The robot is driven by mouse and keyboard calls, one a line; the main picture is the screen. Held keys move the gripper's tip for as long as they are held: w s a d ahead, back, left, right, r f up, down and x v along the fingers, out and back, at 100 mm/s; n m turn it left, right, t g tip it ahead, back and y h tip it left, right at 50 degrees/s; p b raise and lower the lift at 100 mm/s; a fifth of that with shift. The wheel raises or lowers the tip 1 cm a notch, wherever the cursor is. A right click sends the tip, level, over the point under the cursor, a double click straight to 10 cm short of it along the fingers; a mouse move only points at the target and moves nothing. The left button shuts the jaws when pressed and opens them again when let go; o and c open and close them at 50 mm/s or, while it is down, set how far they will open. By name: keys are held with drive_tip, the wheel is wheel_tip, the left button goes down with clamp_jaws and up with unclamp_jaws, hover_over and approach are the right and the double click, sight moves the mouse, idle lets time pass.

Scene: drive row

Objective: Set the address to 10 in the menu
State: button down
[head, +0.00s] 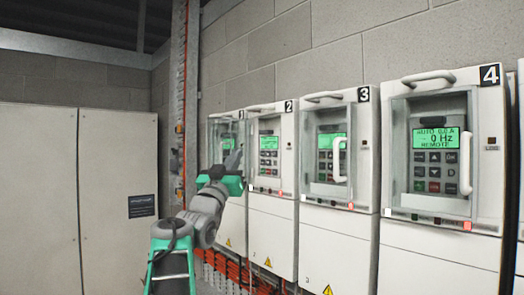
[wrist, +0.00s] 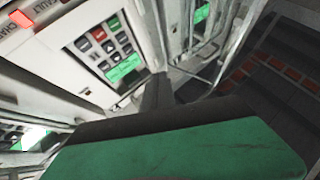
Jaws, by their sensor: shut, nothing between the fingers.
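Drives numbered 1 to 4 stand in a row in the head view. Each has a keypad with a green display: drive 1 (head: 215,172), drive 2 (head: 252,178), drive 3 (head: 318,222), drive 4 (head: 440,85). Drive 4's display (head: 436,139) reads about 0.0 A, 0 Hz, REMOTE; the others are too small to read. My gripper (head: 234,160) is shut and empty, in front of drive 1, left of drive 2's keypad (head: 269,151). In the wrist view my dark fingers (wrist: 156,92) are beside a keypad (wrist: 103,45) with a green display (wrist: 125,67), apparently untouched. No address value is legible.
Clear framed covers with white handles front drives 3 (head: 339,158) and 4 (head: 465,163). A pale cabinet (head: 110,190) stands at left. A vertical cable run (head: 184,75) and red-orange cables (head: 235,268) are near my arm. The floor is mostly out of view.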

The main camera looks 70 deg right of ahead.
drive_tip(key=p, duration=0.2)
approach(261, 147)
wheel_tip(261, 147, up, 3)
drive_tip(key=w+d, duration=0.1)
drive_tip(key=d, duration=0.2)
drive_tip(key=shift+w+a, duration=0.1)
idle(1.5)
drive_tip(key=shift+s+d, duration=0.2)
drive_tip(key=shift+d, duration=0.2)
drive_tip(key=shift+s+d, duration=0.15)
drive_tip(key=shift+d, duration=0.15)
idle(0.4)
drive_tip(key=shift+a+b, duration=0.15)
drive_tip(key=shift+b, duration=0.25)
drive_tip(key=shift+w+a+b, duration=0.35)
drive_tip(key=shift+a+b, duration=0.15)
drive_tip(key=shift+a, duration=0.05)
